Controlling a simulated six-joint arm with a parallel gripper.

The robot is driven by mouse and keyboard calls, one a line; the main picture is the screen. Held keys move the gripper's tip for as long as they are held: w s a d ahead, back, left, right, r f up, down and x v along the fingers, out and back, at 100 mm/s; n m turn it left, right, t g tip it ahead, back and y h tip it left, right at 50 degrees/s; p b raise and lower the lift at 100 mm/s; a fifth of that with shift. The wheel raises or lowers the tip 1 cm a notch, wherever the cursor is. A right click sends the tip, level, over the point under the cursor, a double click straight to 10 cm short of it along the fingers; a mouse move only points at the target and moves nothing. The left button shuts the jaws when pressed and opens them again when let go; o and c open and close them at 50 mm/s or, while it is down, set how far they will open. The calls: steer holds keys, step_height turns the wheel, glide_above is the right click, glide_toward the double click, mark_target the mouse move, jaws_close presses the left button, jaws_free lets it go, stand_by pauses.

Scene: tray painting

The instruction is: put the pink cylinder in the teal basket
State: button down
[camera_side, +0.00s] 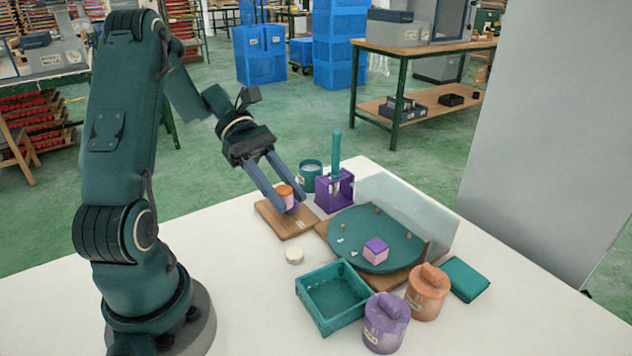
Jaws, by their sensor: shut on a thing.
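My gripper (286,208) is at the back left of the white table, its fingers pointing down. It is shut on a small cylinder (286,193) with an orange upper part and a pinkish-purple lower part. The fingers hide some of its sides. The cylinder is over a wooden board (282,224); I cannot tell whether it touches it. The teal basket (313,312), square and open-topped, stands in front and to the right of my gripper. It looks empty.
A round teal tray (350,226) holds a pink cube with a purple top (375,252). Purple (384,325) and orange (427,293) lidded pots stand right of the basket. A purple holder (333,193) and teal cup (311,175) stand behind. A cream disc (294,256) lies left.

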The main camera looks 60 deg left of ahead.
steer(key=shift+m+g, duration=0.4)
steer(key=shift+g, duration=0.2)
steer(key=x, duration=1.4)
steer(key=shift+d, duration=0.25)
steer(key=shift+f, duration=2.15)
steer(key=shift+f, duration=0.15)
steer(key=c, duration=0.8)
jaws_free()
steer(key=shift+c, duration=0.2)
steer(key=shift+w, duration=0.1)
